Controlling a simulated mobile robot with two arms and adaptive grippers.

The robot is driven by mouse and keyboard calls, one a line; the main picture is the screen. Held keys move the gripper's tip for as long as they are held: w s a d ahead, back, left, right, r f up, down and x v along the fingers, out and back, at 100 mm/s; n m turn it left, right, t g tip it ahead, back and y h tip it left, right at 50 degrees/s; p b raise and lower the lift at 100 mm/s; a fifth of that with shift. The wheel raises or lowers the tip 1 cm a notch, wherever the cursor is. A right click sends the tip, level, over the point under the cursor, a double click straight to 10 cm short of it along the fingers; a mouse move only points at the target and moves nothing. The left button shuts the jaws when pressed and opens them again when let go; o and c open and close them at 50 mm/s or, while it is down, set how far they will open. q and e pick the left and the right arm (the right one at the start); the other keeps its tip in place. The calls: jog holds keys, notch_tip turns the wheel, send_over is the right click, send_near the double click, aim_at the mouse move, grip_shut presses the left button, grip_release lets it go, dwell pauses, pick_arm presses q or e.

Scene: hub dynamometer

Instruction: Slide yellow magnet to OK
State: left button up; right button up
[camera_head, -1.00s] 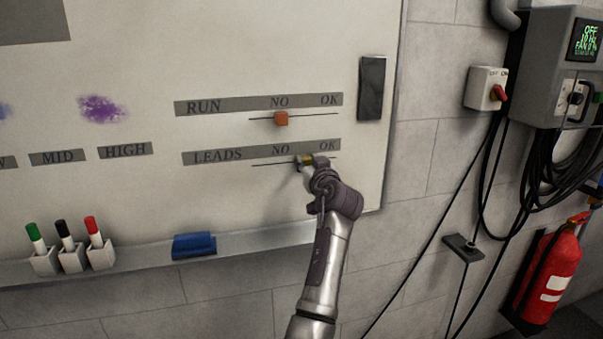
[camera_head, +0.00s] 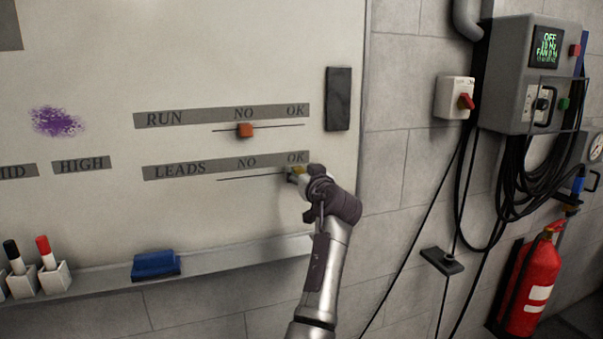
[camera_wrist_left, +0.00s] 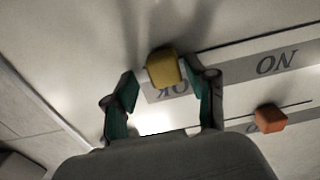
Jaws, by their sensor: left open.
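The yellow magnet (camera_head: 297,170) sits on the LEADS line (camera_head: 240,178), just below the OK label (camera_head: 295,157) at the line's right end. In the left wrist view the yellow magnet (camera_wrist_left: 164,68) lies between the tips of my open left gripper (camera_wrist_left: 162,80), with a gap visible on the left side. The gripper's right finger is close to the magnet; I cannot tell whether it touches. In the head view my left gripper (camera_head: 300,173) partly hides the magnet. My right gripper is not in view.
An orange magnet (camera_head: 245,130) sits under NO on the RUN line above. A black block (camera_head: 338,98) is on the board's right edge. A red extinguisher (camera_head: 532,280) stands at right.

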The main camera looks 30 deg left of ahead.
pick_arm(q)
jog(key=v, duration=0.7)
jog(key=shift+s+d, duration=0.2)
jog(key=shift+d, duration=0.05)
